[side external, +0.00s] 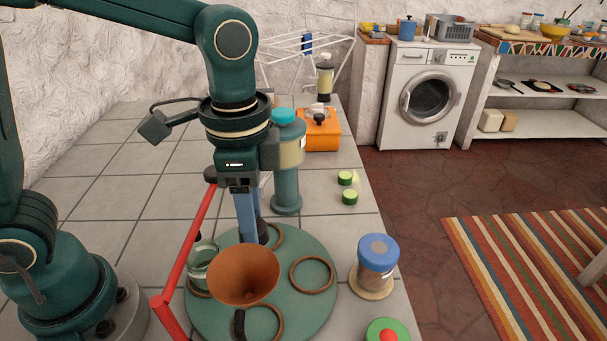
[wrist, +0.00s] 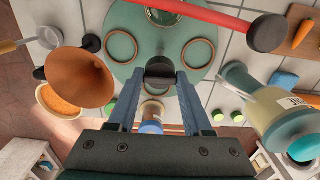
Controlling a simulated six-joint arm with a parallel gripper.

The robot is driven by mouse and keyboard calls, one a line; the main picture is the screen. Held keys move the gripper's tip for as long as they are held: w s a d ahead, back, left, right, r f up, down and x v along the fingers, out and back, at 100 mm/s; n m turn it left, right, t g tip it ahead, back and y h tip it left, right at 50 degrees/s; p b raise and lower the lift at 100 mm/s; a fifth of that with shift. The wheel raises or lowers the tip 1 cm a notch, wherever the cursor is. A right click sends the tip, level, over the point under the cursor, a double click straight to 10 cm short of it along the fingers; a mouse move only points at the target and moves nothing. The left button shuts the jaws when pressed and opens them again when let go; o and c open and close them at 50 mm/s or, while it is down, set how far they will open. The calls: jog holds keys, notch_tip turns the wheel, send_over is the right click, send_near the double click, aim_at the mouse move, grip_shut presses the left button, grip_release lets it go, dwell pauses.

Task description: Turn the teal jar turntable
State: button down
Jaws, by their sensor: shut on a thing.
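The teal turntable (side external: 312,310) lies on the tiled counter and also shows in the wrist view (wrist: 158,47). It carries several brown rings (side external: 313,274) and a glass jar (side external: 201,262) at its left. My gripper (side external: 262,238) points down at the turntable's far side in the side view. In the wrist view, its fingers (wrist: 160,74) are closed around a dark knob-like piece (wrist: 160,67) at the turntable's rim. A terracotta funnel-shaped thing (side external: 243,273) covers part of the turntable.
A blue-lidded jar (side external: 377,255) is at right, near the counter edge. Cucumber pieces (side external: 349,197) and an orange box (side external: 322,132) lie farther back.

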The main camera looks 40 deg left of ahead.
jog(key=shift+n, duration=0.5)
jog(key=shift+r+n, duration=0.1)
jog(key=shift+n, duration=8.4)
jog(key=c, duration=0.6)
grip_release()
